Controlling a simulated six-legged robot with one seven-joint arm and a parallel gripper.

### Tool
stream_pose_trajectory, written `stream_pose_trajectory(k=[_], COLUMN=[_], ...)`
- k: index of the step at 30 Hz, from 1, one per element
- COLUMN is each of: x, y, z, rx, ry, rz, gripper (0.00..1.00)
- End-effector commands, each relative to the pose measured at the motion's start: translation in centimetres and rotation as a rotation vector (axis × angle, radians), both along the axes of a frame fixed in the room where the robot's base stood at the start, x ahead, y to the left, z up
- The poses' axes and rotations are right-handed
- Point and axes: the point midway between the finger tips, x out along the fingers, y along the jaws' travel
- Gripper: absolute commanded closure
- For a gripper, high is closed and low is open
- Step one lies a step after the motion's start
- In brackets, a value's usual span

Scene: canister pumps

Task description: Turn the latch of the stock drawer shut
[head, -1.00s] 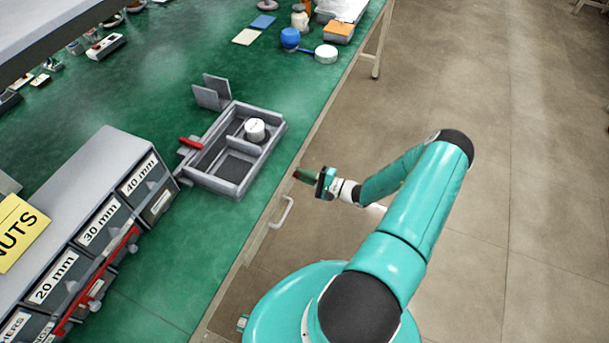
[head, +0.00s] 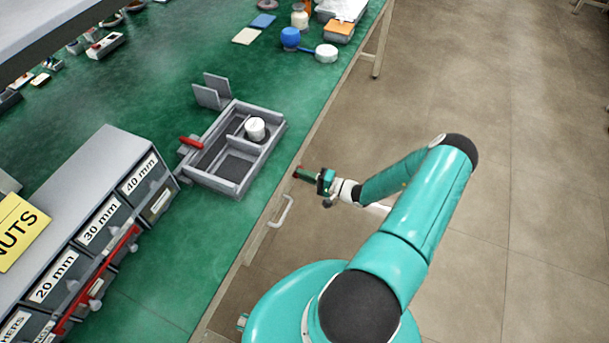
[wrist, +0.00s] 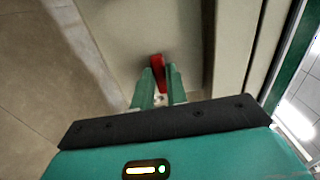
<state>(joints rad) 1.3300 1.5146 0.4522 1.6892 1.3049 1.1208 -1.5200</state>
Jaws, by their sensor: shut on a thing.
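The latch of the stock drawer shows in the wrist view as a small red lever (wrist: 157,66) on a pale drawer front (wrist: 185,28). My gripper (wrist: 159,82) has its two green fingers on either side of the lever and is shut on it. The lever's upper end sticks out past the fingertips, tilted slightly. In the head view my gripper (head: 305,174) is at the bench's front edge, above and right of a white drawer handle (head: 281,211).
A grey divided tray (head: 236,187) with a white round part (head: 255,129) stands on the green bench near the edge. A labelled drawer cabinet (head: 108,205) with a red bar is at the left. The floor to the right is clear.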

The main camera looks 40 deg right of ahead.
Motion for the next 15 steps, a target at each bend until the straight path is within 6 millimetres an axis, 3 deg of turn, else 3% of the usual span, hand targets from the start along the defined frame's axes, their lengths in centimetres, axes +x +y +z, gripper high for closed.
stream_pose_trajectory(k=[3,4,7,15], x=[0.03,0.03,0.01,-0.03], y=[-0.15,-0.15,-0.12,-0.08], z=[-0.03,-0.03,-0.02,-0.01], rx=[-0.003,-0.003,-0.003,0.0], ry=[0.001,0.001,0.001,0.001], rz=[-0.002,-0.002,-0.002,-0.001], gripper=[1.0,0.82,0.64,0.64])
